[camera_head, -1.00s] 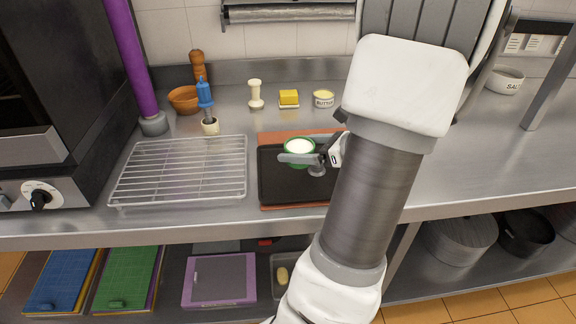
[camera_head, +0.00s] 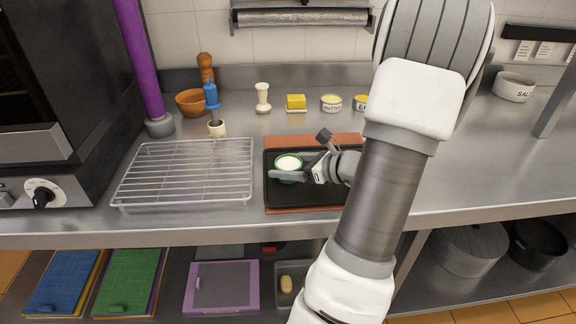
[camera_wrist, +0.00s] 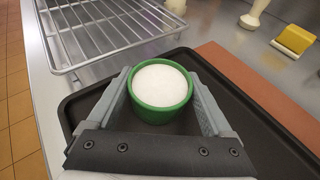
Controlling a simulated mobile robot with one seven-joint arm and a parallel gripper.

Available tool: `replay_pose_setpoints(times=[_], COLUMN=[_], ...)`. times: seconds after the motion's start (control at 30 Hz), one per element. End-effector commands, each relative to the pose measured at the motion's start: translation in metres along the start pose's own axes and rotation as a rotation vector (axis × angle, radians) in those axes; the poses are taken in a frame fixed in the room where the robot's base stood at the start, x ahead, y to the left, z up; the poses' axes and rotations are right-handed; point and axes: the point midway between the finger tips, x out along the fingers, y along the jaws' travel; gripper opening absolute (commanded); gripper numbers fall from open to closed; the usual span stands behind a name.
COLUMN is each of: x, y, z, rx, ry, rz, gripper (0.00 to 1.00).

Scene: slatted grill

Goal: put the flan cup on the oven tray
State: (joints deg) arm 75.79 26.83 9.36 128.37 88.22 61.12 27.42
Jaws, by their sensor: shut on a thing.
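The flan cup (camera_head: 288,164) is a small green cup with a white filling. My gripper (camera_head: 291,168) is shut on it, one finger on each side. The wrist view shows the cup (camera_wrist: 160,92) upright between the two fingers of my gripper (camera_wrist: 161,98). The black oven tray (camera_head: 300,197) lies beneath on an orange-brown board. The cup is over the tray's left part; I cannot tell whether its base touches the tray. The tray also shows in the wrist view (camera_wrist: 262,150). My arm hides the tray's right end.
A wire rack (camera_head: 185,172) stands left of the tray. The counter to the right is clear.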

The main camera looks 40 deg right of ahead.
Motion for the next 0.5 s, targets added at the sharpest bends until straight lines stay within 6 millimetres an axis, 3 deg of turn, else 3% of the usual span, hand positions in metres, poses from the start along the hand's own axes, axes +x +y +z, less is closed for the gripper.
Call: replay_pose_setpoints(times=[0.07, 0.1, 0.2, 0.5], x=[0.0015, 0.0017, 0.0012, -0.0009], y=[0.0001, 0.0002, 0.0002, -0.0001], z=[-0.003, -0.0034, -0.0024, 0.0019], rx=[0.0, 0.0, 0.0, -0.001], ry=[-0.001, 0.0, 0.0, 0.0], rz=[0.0, 0.001, 0.001, 0.0], gripper=[0.17, 0.87, 1.0, 1.0])
